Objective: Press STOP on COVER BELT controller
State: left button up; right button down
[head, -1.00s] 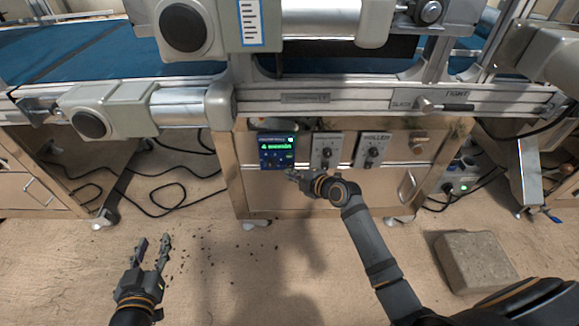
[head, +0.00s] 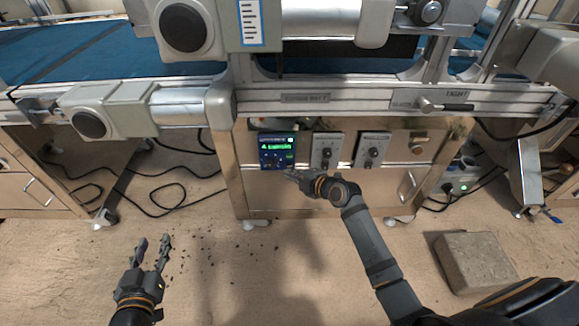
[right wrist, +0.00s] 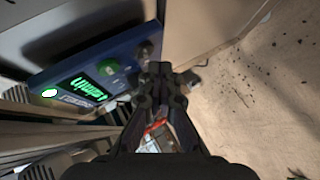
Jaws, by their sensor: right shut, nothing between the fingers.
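The blue controller box (head: 276,150) with a lit green display is mounted on the front of the wooden cabinet, below the conveyor. It also shows in the right wrist view (right wrist: 62,82), tilted, with green lit text and a green button (right wrist: 108,69). The button labels are too small to read. My right gripper (head: 291,174) is shut and empty at the lower right of the box; its fingertips (right wrist: 160,70) appear close to the box's lower edge, but I cannot tell whether they touch it. My left gripper (head: 153,249) is open and empty above the floor at the lower left.
Two grey knob panels (head: 327,150) and (head: 372,150) sit right of the controller. The conveyor's metal rail (head: 370,98) runs above. A stone block (head: 476,262) lies on the floor at right. Black cables (head: 165,195) lie on the floor at left.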

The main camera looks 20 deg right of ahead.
jog(key=shift+w+d+b, duration=0.1)
jog(key=shift+w+b, duration=0.25)
jog(key=shift+w, duration=0.05)
jog(key=shift+w+d+b, duration=0.1)
jog(key=shift+w+b, duration=0.2)
jog(key=shift+w, duration=0.05)
dwell(0.6)
jog(key=shift+s, duration=0.1)
jog(key=shift+s+a, duration=0.2)
jog(key=shift+s, duration=0.45)
jog(key=shift+s+p, duration=0.1)
jog(key=shift+p, duration=0.2)
jog(key=shift+s+a+p, duration=0.25)
jog(key=shift+s, duration=0.55)
jog(key=shift+s+a+p, duration=0.2)
jog(key=shift+s, duration=0.55)
jog(key=shift+s+a+p, duration=0.25)
jog(key=shift+s, duration=0.55)
